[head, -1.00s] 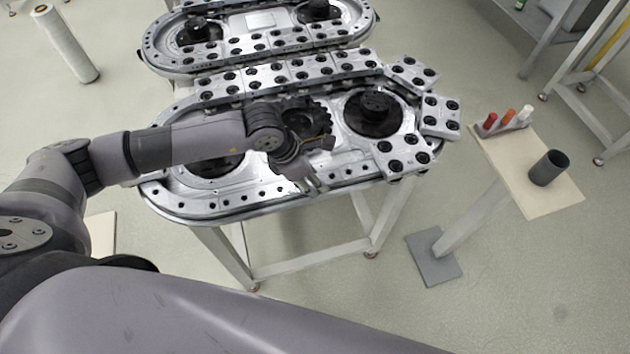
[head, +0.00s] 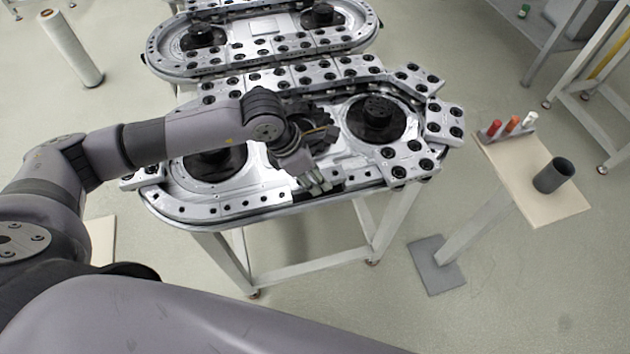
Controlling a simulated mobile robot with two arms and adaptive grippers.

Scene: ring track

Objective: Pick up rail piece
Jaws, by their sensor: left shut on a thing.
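My left gripper (head: 316,184) is over the near straight side of the ring track (head: 245,207), pointing down at its front edge. It is shut on a rail piece, which the fingers and wrist mostly hide; I cannot tell whether it rests on the track. Other silver rail pieces with black round holes line the far side (head: 307,75) and the right curve (head: 444,121) of the track. One rail piece (head: 399,165) lies to the right of the gripper at the near right curve. My right gripper is not in view.
A second ring track (head: 265,55) stands behind. A white roll (head: 72,48) stands at the back left. The floor in front is clear.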

